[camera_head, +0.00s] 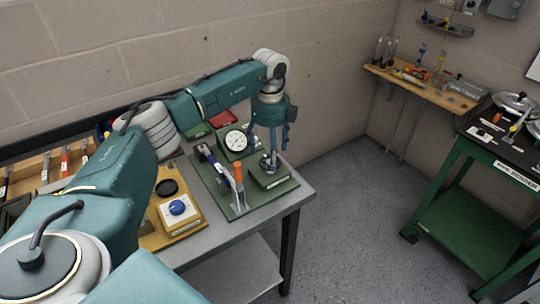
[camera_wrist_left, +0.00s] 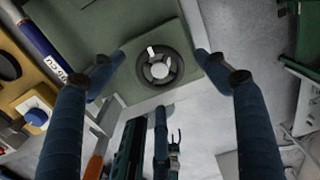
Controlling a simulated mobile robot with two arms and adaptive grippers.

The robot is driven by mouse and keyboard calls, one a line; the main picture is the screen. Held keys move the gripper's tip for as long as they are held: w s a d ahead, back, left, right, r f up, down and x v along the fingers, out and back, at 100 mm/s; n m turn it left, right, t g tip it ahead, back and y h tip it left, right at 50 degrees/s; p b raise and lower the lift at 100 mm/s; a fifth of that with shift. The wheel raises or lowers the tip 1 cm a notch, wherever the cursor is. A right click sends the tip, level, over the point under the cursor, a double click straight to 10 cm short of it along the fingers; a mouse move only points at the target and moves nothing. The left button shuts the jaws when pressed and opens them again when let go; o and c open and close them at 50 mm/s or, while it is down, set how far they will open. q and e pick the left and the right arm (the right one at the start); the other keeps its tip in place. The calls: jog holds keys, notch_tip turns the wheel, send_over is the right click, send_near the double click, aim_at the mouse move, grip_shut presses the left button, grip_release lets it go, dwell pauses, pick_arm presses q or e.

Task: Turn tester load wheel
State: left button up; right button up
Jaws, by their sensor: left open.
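The load wheel (camera_wrist_left: 160,68) is a small dark ring with a pale hub in the left wrist view. It sits on a green block (camera_head: 272,178) at the right of the tester's green baseplate (camera_head: 236,205). A round white dial gauge (camera_head: 236,141) stands behind it. My left gripper (camera_head: 278,145) points down above the block and partly hides the wheel in the head view. In the left wrist view my left gripper (camera_wrist_left: 160,62) is open, its blue fingers on either side of the wheel, with visible gaps. My right gripper is not in view.
A yellow box with a blue knob (camera_head: 177,208) sits nearer on the grey table (camera_head: 285,203). A green pipe bender cart (camera_head: 465,210) stands right, beyond open floor.

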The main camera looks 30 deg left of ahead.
pick_arm(q)
notch_tip(320, 180, up, 10)
jog(key=shift+r, duration=0.15)
dwell(0.6)
